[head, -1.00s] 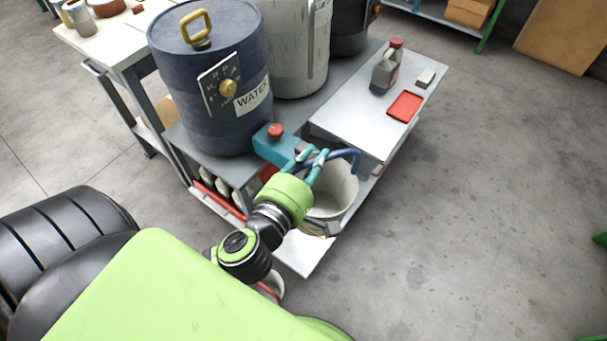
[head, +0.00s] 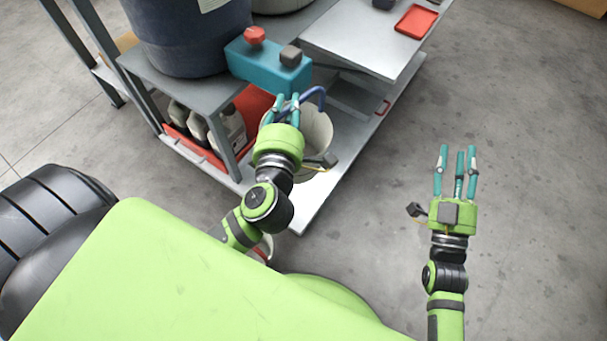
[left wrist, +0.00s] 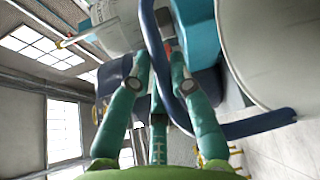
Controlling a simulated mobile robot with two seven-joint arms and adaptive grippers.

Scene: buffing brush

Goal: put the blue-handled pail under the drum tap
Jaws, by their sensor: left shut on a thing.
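The pail (head: 318,130) is pale grey with a blue handle (head: 320,92), over the lower deck of the cart. Whether it rests there is unclear. My left gripper (head: 285,103) is shut on the handle, at the pail's upper left, and hides part of the pail. In the left wrist view the handle (left wrist: 156,45) runs between the fingers, with the pail wall (left wrist: 275,45) at the right. The dark blue drum (head: 190,40) stands on the upper shelf; only its lower part shows and its tap is out of view. My right gripper (head: 457,162) is open and empty over the floor.
A teal box (head: 265,68) with a red knob sits at the shelf's front edge, just beyond my left gripper. Jugs (head: 228,128) stand in a red tray below. A red tray (head: 416,20) lies on the raised deck. Floor at the right is clear.

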